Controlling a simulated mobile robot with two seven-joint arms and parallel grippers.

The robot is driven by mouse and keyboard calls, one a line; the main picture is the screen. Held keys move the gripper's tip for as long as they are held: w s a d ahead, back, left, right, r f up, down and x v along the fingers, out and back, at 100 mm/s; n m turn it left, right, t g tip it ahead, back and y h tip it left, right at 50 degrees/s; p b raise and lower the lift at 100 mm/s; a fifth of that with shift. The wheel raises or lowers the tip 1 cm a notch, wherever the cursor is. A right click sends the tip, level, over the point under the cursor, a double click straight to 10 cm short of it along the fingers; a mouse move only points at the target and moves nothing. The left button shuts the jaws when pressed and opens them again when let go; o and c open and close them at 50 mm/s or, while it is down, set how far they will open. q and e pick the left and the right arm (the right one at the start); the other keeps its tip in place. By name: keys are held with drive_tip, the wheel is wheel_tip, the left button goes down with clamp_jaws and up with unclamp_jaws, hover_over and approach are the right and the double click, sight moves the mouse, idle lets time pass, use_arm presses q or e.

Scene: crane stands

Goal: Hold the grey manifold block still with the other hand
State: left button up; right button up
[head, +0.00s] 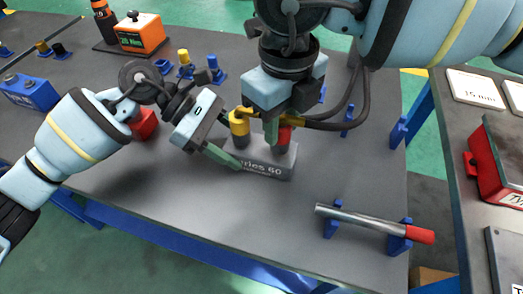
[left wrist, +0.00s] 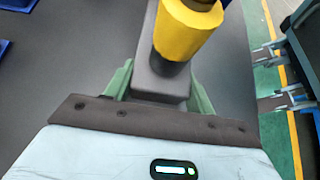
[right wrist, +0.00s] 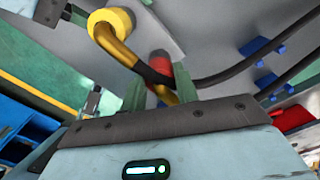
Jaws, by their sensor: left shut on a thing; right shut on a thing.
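The grey manifold block (head: 265,162), lettered "Series 60", stands on the dark table. It has a yellow coupling (head: 238,122) at its left end and a red coupling (head: 285,135) at its right. My left gripper (head: 228,158) is shut on the block's left end. In the left wrist view its green fingers lie on both sides of the block (left wrist: 158,85), below the yellow coupling. My right gripper (head: 272,130) is above the block, shut at the red coupling. In the right wrist view the red coupling (right wrist: 158,66) and a brass elbow show between its fingers; the exact contact is hidden.
Black hoses (head: 345,112) run right from the couplings. A metal rod with a red end (head: 365,220) rests on blue stands at front right. An orange box (head: 138,34) and blue stands (head: 216,72) are at the back. The table's front middle is clear.

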drive_tip(key=shift+r, duration=2.3)
use_arm(q)
drive_tip(key=o, duration=1.3)
drive_tip(key=shift+c, duration=0.2)
drive_tip(key=shift+r, duration=0.1)
drive_tip(key=v, duration=1.2)
use_arm(e)
drive_tip(key=shift+r+p, duration=1.65)
drive_tip(key=shift+r, duration=0.4)
use_arm(q)
wheel_tip(320, 180, up, 4)
drive_tip(key=shift+r, duration=0.2)
